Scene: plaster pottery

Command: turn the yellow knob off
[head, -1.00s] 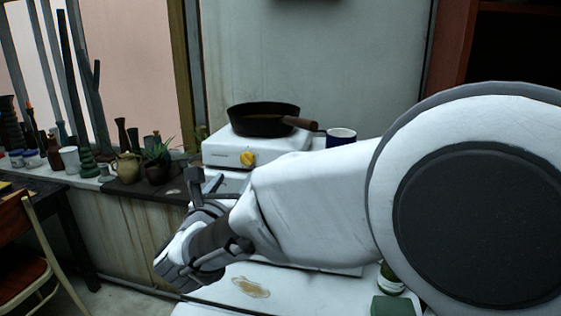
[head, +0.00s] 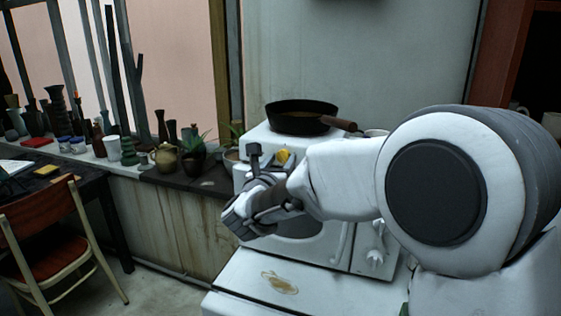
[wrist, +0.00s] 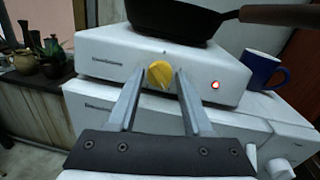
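The yellow knob (head: 284,157) is on the front of a small white hot plate (head: 256,137), partly hidden by my arm in the head view. In the wrist view the knob (wrist: 159,73) shows between the tips of my gripper (wrist: 161,84). The gripper is open, one finger to each side of the knob in the picture. I cannot tell whether either finger touches it. A red light (wrist: 215,85) glows on the panel right of the knob. In the head view my gripper (head: 262,158) is left of the knob.
A dark pan (head: 302,115) stands on the hot plate, its handle to the right. A blue mug (wrist: 262,70) is right of the hot plate. A white oven-like unit (head: 330,245) stands below. Pots and plants line the ledge (head: 200,183) at left; a chair (head: 50,235) stands there.

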